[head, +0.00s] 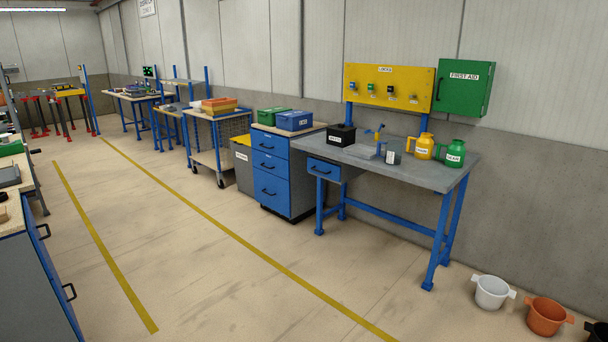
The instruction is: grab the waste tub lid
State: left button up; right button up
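A small black lidded tub (341,137) stands on the back left of the grey workbench (440,157), with a white label too small to read surely. Its dark lid (341,128) appears to lie on top. A grey floor bin (243,172) with a yellow top (241,140) and a small label stands left of the blue drawer cabinet (272,177). I cannot tell for sure from the labels which is the waste tub. Neither of my grippers is in view.
A vise (377,134), a yellow jug (424,146) and a green jug (450,155) share the workbench. White (491,292) and orange (546,315) buckets stand on the floor at the right. Another bench (30,250) lines the left. The aisle between is clear.

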aim_at(341, 127)
jog(key=i+u, duration=0.2)
jog(key=i, duration=2.85)
jog(key=i+z, duration=0.15)
jog(key=i, duration=0.45)
jog(key=i+j+z, duration=0.15)
jog(key=i, duration=0.4)
jog(key=i+j+z, duration=0.15)
jog(key=i, duration=0.45)
jog(key=i+j+z, duration=0.35)
jog(key=i, duration=0.2)
jog(key=i+j+z, duration=0.35)
jog(key=i+j, duration=0.15)
